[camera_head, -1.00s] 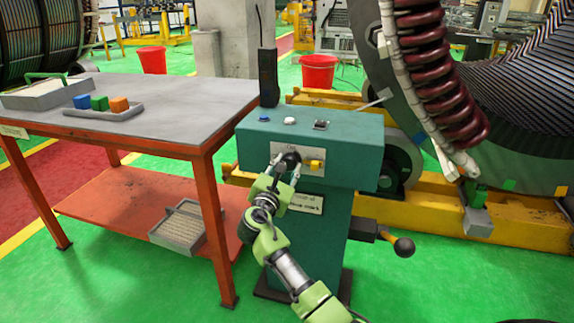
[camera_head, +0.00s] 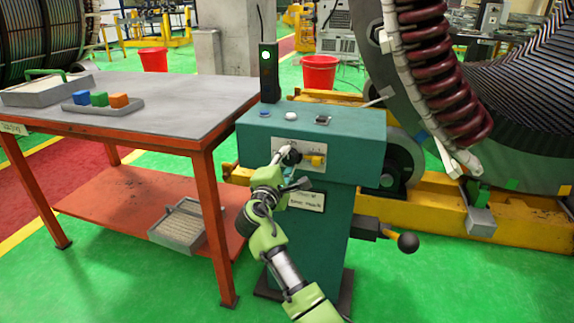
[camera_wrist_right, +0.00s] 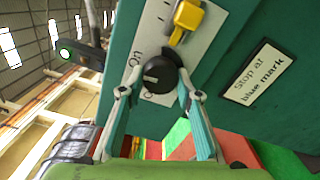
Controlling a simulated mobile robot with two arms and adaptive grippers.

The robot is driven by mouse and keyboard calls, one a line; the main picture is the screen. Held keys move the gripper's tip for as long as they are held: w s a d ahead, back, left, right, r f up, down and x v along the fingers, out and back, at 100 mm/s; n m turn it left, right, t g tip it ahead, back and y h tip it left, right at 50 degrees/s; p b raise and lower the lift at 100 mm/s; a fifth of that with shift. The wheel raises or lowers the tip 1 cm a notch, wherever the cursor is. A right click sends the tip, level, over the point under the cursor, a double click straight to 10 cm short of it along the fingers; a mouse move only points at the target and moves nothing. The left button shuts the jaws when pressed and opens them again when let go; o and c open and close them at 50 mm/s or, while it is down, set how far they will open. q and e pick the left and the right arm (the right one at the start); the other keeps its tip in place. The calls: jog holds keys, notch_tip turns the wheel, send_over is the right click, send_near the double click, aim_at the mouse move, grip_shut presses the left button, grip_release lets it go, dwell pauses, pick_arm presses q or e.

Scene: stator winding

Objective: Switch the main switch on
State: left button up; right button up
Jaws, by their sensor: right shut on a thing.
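The main switch is a black round knob (camera_wrist_right: 160,74) on a light plate on the front of the teal control box (camera_head: 350,135). The knob has a small white mark, and the word "On" stands beside it. In the head view the knob (camera_head: 292,157) is partly covered by my right gripper (camera_head: 285,154). My right gripper is shut on the knob, with a finger on each side of it in the wrist view (camera_wrist_right: 160,94). A green lamp (camera_head: 266,55) glows on the black post on the box. My left gripper is not in view.
A yellow switch (camera_head: 314,161) sits right beside the knob. A blue button (camera_head: 264,113) and a white button (camera_head: 291,116) are on the box top. A lever with a black ball (camera_head: 408,242) sticks out at right. The orange-legged table (camera_head: 170,112) stands close at left.

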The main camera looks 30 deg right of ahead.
jog(key=shift+f+m, duration=0.15)
jog(key=shift+m, duration=0.35)
jog(key=o, duration=1.1)
jog(key=shift+s+a, duration=0.1)
jog(key=v, duration=1.1)
jog(key=shift+s+a, duration=0.25)
jog(key=shift+a, duration=0.1)
